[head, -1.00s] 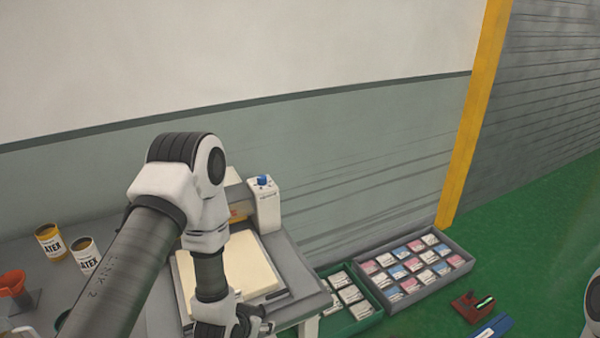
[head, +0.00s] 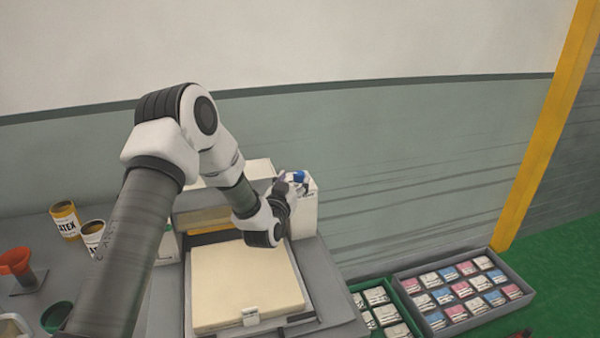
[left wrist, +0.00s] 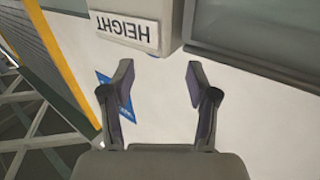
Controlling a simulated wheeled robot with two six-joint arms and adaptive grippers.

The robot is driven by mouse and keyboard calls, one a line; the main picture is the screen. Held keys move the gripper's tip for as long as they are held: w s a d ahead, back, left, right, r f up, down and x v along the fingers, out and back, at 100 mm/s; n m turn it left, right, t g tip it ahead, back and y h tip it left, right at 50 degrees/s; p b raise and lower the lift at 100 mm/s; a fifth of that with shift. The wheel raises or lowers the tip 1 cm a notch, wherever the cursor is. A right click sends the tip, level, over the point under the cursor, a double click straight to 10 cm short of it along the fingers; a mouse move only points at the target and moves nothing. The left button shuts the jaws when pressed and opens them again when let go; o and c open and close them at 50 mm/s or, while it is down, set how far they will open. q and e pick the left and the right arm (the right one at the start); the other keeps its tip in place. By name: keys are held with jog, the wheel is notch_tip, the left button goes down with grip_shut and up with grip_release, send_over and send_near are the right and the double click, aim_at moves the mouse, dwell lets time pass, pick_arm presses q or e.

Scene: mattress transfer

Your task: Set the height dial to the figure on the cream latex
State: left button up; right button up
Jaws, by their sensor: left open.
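The cream latex slab (head: 245,285) lies flat in the press on the bench. A small white tag (head: 250,316) sits at its front edge; its figure is too small to read. The blue height dial (head: 300,176) is on top of the white box (head: 305,210) at the press's back right. My left gripper (head: 291,184) is at the dial, partly in front of it; contact cannot be told. In the left wrist view my left gripper (left wrist: 158,76) is open, its fingers apart below an upside-down HEIGHT label (left wrist: 124,31). The dial cannot be made out there. My right gripper is out of view.
A grey tray (head: 398,277) of small packets and a green tray (head: 353,286) stand right of the bench.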

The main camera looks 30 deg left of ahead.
aim_at(298, 176)
pick_arm(q)
jog(key=x, duration=0.2)
jog(key=f+p+x, duration=0.1)
jog(key=x, duration=0.2)
jog(key=shift+w, duration=0.3)
jog(key=shift+s+r, duration=0.2)
jog(key=shift+s, duration=0.15)
jog(key=shift+d, duration=0.1)
grip_shut()
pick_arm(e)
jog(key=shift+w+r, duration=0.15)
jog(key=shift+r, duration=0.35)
pick_arm(q)
jog(key=shift+b, duration=0.3)
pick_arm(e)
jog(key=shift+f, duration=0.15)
